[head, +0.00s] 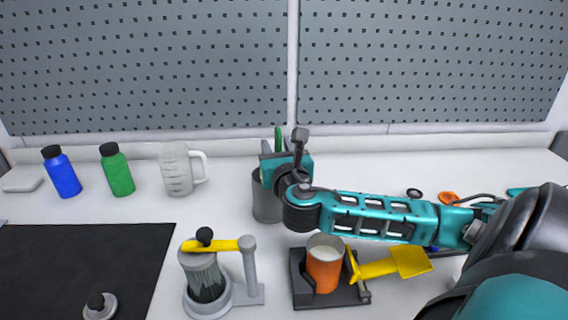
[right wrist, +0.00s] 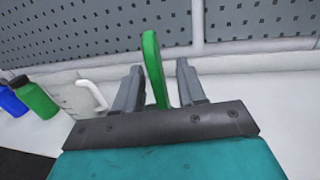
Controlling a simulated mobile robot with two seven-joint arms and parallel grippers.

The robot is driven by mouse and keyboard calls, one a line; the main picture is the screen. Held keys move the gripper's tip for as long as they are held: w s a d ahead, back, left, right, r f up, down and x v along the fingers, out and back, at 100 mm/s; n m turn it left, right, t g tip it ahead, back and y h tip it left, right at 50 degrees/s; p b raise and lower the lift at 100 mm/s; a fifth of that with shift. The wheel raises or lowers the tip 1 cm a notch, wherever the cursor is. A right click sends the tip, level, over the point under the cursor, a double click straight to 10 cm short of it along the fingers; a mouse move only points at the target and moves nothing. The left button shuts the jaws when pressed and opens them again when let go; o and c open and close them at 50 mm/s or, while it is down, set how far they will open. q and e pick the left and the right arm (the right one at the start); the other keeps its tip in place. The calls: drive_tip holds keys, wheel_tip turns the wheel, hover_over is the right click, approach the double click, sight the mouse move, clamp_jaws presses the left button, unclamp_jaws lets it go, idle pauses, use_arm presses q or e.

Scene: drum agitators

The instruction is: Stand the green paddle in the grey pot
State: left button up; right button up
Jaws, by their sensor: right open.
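The grey pot (head: 265,205) stands on the white bench, partly covered by my right arm. The green paddle (head: 278,138) rises upright above my right gripper (head: 273,148), over the pot's mouth. In the right wrist view the paddle (right wrist: 154,68) stands between the two grey fingers of my right gripper (right wrist: 160,70). The fingers are apart, with a gap on the paddle's right. The paddle's lower end is hidden, so I cannot tell how it sits in the pot. My left gripper is not in view.
A measuring jug (head: 177,170), green bottle (head: 118,174) and blue bottle (head: 63,176) stand left of the pot. A grey stand with a yellow arm (head: 212,246) and an orange cup (head: 323,268) are in front. A yellow scoop (head: 409,262) lies right. A black mat (head: 80,262) is left.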

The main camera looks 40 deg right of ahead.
drive_tip(key=v, duration=1)
drive_tip(key=shift+s+a, duration=0.2)
drive_tip(key=shift+s, duration=0.05)
drive_tip(key=shift+f, duration=0.1)
